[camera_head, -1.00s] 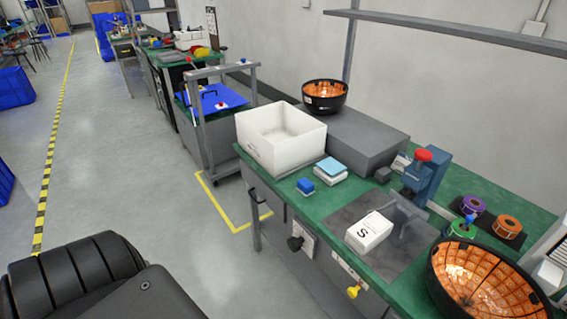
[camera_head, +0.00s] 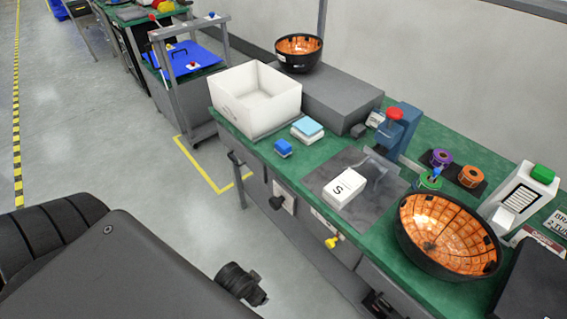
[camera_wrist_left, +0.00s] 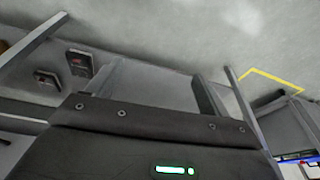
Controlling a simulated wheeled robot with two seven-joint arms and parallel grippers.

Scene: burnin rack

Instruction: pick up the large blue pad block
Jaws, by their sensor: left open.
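The pad block, light blue on top with a white lower part (camera_head: 307,128), lies on the green worktable (camera_head: 262,152), in front of a grey box. Neither blue block can be made out in that view. The left gripper's jaws are not visible in the head view, so its distance from the pad block is unclear. My right gripper is not in view.
A white bin (camera_head: 256,97) stands left of the pad block, and a grey box (camera_head: 328,97) stands behind it. A white block marked S (camera_head: 344,188) lies on a grey mat. A black bowl with orange lining (camera_head: 449,237) stands at the right.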

